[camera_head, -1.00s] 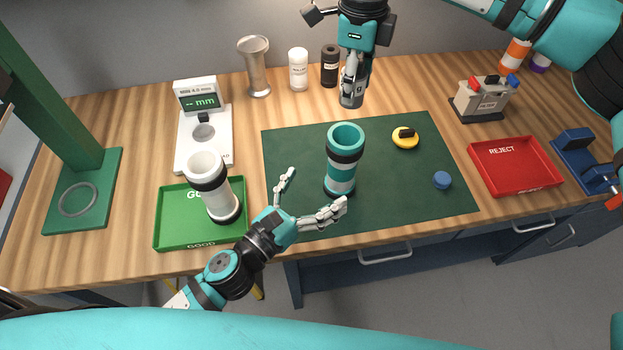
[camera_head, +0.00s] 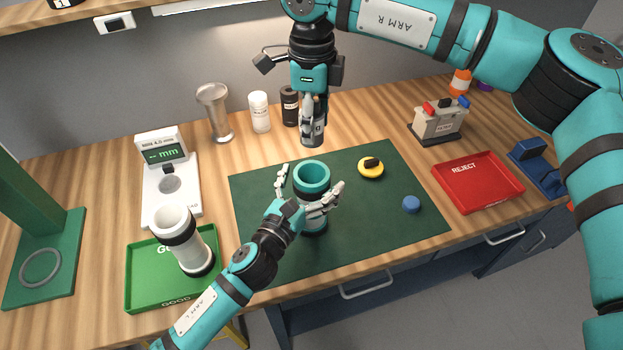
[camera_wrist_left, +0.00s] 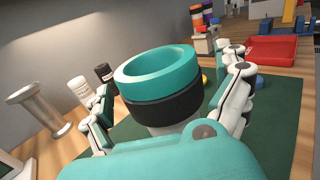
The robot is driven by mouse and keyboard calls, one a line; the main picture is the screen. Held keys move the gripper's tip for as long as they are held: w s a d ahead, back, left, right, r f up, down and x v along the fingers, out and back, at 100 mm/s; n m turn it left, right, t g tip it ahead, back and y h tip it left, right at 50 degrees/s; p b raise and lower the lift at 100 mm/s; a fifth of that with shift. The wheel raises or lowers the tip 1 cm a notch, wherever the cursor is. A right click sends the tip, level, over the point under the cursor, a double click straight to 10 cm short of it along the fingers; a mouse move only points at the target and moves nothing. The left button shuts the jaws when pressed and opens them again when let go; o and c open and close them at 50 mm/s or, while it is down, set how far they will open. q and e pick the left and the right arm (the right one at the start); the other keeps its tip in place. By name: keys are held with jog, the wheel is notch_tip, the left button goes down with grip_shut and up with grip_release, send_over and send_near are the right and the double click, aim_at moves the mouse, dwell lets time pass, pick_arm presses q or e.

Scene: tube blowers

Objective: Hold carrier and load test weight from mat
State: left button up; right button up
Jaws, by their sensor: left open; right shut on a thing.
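The carrier (camera_head: 312,178), a teal tube with a dark band, stands upright on the dark green mat (camera_head: 400,230). My left gripper (camera_head: 304,190) is open, with a finger on either side of the carrier. In the left wrist view the carrier's teal rim (camera_wrist_left: 158,66) and black collar lie between the spread fingers; I cannot tell whether they touch it. My right gripper (camera_head: 312,122) points down behind the carrier, shut on a small grey cylinder (camera_head: 312,138), seemingly the test weight. It is near the mat's back edge and above the carrier in the picture.
A yellow disc (camera_head: 371,172) and a blue cap (camera_head: 411,204) lie on the mat. A white tube (camera_head: 182,245) stands in the green GOOD tray (camera_head: 145,290). The red REJECT tray (camera_head: 480,185) is empty. A gauge (camera_head: 165,195), metal cylinder (camera_head: 213,112) and bottles stand behind.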

pick_arm(q)
jog(key=shift+w+d, duration=0.1)
jog(key=shift+w, duration=0.15)
jog(key=c, duration=1.4)
dwell(0.5)
pick_arm(e)
notch_tip(320, 180, down, 5)
dwell(0.4)
